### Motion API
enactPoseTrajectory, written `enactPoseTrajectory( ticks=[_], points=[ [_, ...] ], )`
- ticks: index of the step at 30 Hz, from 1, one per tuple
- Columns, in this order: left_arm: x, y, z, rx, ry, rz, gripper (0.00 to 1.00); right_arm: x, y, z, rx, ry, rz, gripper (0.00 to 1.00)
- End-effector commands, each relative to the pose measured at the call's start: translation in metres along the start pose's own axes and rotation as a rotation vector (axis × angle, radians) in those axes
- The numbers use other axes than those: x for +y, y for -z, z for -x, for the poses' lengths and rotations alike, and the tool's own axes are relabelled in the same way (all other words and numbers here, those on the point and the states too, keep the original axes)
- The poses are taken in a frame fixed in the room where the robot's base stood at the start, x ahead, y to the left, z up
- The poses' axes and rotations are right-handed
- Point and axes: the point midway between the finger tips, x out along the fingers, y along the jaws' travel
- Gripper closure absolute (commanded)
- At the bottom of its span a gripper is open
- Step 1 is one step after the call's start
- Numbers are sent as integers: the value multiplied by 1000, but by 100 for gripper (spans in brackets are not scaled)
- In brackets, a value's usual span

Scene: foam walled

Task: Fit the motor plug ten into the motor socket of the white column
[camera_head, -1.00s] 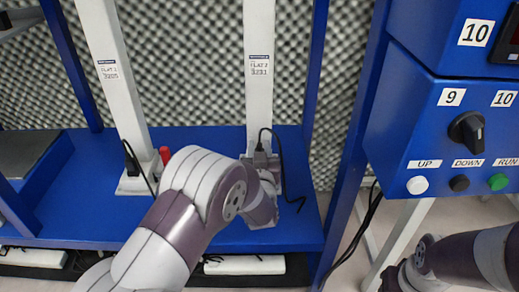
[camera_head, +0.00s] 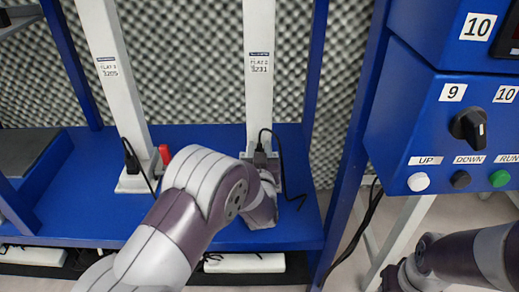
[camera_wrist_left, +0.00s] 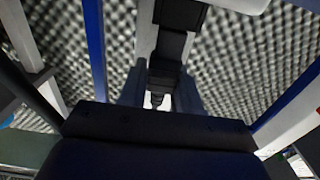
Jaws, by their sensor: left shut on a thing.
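The right white column (camera_head: 258,75) stands on the blue shelf, with a label partway up it. My left gripper (camera_wrist_left: 163,88) is at its foot and is largely hidden behind my wrist in the head view. In the left wrist view its two grey fingers are shut on a black plug (camera_wrist_left: 166,62). In the head view the plug (camera_head: 261,158) is a small dark block against the column's foot, with a black cable looping from it. The socket is hidden, so I cannot tell how deep the plug sits. My right gripper is out of view; only part of that arm shows.
A second white column (camera_head: 115,85) stands to the left with a black plug (camera_head: 131,158) and cable at its foot. A red object (camera_head: 164,154) is beside it. A blue control box (camera_head: 445,130) and blue posts stand at the right. Grey foam lies behind.

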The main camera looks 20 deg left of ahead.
Motion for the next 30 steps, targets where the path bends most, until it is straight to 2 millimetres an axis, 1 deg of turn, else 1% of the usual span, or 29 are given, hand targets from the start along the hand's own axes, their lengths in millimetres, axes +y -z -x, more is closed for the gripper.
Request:
enactPoseTrajectory(
  ticks=[23, 24, 26, 27, 30],
  points=[
    [0, -20, 0, 0, 0, 0, 97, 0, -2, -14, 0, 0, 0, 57],
    [0, -20, 0, 1, 0, 0, 61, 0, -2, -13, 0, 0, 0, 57],
    [0, -20, 0, 1, 0, 0, 42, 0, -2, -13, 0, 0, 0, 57],
    [0, -20, 0, 1, 0, 0, 38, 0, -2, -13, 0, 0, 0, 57],
    [0, -20, 0, 0, 0, 0, 38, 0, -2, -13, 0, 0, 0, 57]
  ],
)
